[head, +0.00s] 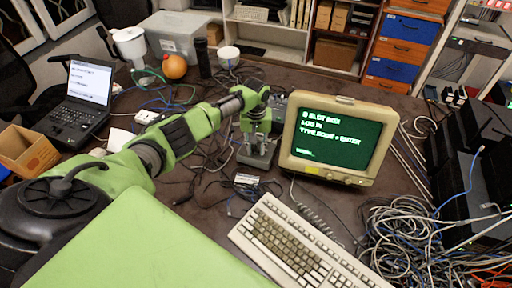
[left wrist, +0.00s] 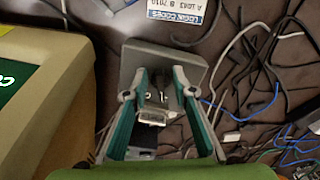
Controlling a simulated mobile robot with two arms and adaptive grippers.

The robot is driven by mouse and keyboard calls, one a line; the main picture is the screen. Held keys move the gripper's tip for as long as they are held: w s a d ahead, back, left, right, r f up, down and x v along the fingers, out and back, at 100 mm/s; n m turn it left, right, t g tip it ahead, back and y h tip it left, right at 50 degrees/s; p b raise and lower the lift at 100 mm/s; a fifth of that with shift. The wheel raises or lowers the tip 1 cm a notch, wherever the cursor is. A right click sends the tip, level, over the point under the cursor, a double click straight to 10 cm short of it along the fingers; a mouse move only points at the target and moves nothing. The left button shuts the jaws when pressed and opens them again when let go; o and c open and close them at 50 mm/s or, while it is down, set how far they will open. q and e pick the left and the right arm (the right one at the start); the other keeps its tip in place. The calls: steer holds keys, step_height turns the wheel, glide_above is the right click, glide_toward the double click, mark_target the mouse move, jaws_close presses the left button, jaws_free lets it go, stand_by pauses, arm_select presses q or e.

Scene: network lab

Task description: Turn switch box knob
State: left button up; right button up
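The switch box (head: 258,157) is a small grey box on the dark table, left of the monitor. In the left wrist view its grey plate (left wrist: 196,58) lies under my fingers, with a small metallic fitting, perhaps the knob (left wrist: 155,97), in the middle. My left gripper (head: 257,138) points down over the box. In the left wrist view its green-and-grey fingers (left wrist: 159,76) stand apart, one on each side of the fitting. I cannot tell whether they touch it. The knob is hidden by the gripper in the head view. My right gripper is not in view.
A beige monitor (head: 340,141) stands close to the right of the box. A keyboard (head: 300,245) lies in front. A label card (left wrist: 181,9) and loose cables surround the box.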

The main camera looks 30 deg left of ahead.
arm_select(q)
jaws_close()
steer(key=shift+r+m, duration=0.1)
steer(key=shift+m, duration=0.3)
steer(key=m, duration=0.3)
steer(key=shift+s+a, duration=0.1)
steer(key=shift+a, duration=0.1)
steer(key=m, duration=0.3)
steer(key=shift+a, duration=0.25)
steer(key=m, duration=0.5)
steer(key=shift+a, duration=0.25)
steer(key=shift+w+a+m+b, duration=0.1)
steer(key=shift+m+b, duration=0.2)
steer(key=shift+m, duration=0.55)
steer(key=shift+w+a+m+b, duration=0.1)
steer(key=shift+m+b, duration=0.15)
steer(key=shift+m, duration=0.6)
